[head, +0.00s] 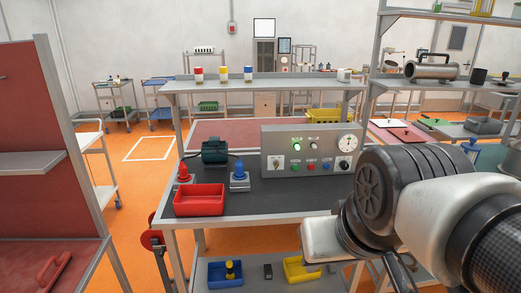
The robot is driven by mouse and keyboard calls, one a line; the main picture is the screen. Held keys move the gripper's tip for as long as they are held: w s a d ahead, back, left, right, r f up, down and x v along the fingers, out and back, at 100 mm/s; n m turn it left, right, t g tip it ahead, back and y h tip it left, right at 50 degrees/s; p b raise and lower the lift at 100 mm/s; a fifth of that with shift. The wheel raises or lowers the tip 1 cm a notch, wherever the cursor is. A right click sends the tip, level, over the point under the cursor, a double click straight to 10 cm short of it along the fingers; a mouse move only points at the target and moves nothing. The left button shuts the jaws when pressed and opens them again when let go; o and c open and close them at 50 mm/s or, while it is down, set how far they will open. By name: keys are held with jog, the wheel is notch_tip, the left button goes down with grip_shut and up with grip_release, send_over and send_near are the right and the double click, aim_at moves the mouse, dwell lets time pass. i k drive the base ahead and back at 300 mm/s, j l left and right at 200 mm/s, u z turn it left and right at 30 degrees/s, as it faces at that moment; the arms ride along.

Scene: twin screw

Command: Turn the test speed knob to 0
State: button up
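A grey control panel (268,143) stands upright at the back right of the dark-topped workbench (275,200). A round white dial (347,142) is at its upper right, with a black knob (344,164) below it. A selector knob (277,163) is at its lower left, and green, red and blue buttons lie between. The labels are too small to read, so I cannot tell which knob is test speed, nor its setting. My arm fills the lower right, in front of and apart from the panel. Dark parts below it may be my gripper (401,271); its fingers are not clear.
A red bin (200,199), a red-topped piece (184,171), a blue piece (239,176) and a dark teal device (214,151) sit on the bench's left. A shelf (262,83) spans above the panel. The bench top in front of the panel is clear.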

aim_at(344, 165)
jog(key=z, duration=0.65)
jog(key=i+l+u, duration=0.35)
jog(key=i+l, duration=0.4)
jog(key=i+l+u, duration=0.3)
jog(key=i+l, duration=0.6)
